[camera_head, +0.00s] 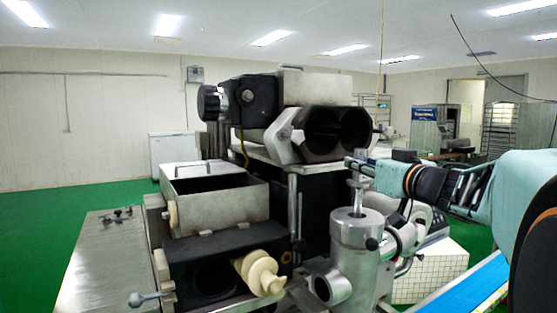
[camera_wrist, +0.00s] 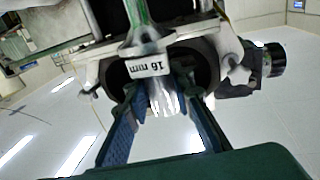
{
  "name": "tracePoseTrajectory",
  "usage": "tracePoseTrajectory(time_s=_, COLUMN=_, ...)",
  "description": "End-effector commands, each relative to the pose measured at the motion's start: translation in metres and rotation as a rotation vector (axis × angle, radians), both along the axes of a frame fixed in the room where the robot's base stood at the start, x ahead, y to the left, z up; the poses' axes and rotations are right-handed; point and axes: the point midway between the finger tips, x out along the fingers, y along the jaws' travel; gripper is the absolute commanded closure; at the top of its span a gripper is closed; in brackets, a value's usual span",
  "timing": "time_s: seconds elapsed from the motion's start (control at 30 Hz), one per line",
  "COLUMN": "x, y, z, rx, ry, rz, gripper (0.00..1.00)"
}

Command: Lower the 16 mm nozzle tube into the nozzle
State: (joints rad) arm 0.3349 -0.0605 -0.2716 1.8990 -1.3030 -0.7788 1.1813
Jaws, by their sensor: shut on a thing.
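The 16 mm nozzle tube (camera_head: 358,198) is a slim metal tube, upright in the head view. Its lower end meets the top opening of the nozzle (camera_head: 356,238), a grey metal cylinder with a side port. I cannot tell how deep the tube sits inside. My gripper (camera_head: 358,164) is above the nozzle, reaching in from the right, and is shut on the tube's upper part. In the wrist view the tube (camera_wrist: 163,99) shows between my blue-padded fingers (camera_wrist: 160,90), with a white "16 mm" label (camera_wrist: 149,66) beside it.
The encrusting machine's twin-barrel head (camera_head: 335,130) and black body stand behind and left of the nozzle. An open metal hopper (camera_head: 215,200) and a cream screw (camera_head: 260,273) are at the left. A blue conveyor belt (camera_head: 475,288) lies at the lower right.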

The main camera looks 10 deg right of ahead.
Motion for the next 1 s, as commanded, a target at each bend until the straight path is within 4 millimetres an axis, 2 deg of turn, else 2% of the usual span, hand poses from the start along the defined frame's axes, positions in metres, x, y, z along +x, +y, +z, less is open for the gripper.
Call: tracePoseTrajectory(time_s=1.0, x=0.0, y=0.0, z=-0.071, rx=0.0, ry=-0.001, rz=0.001, gripper=1.0)
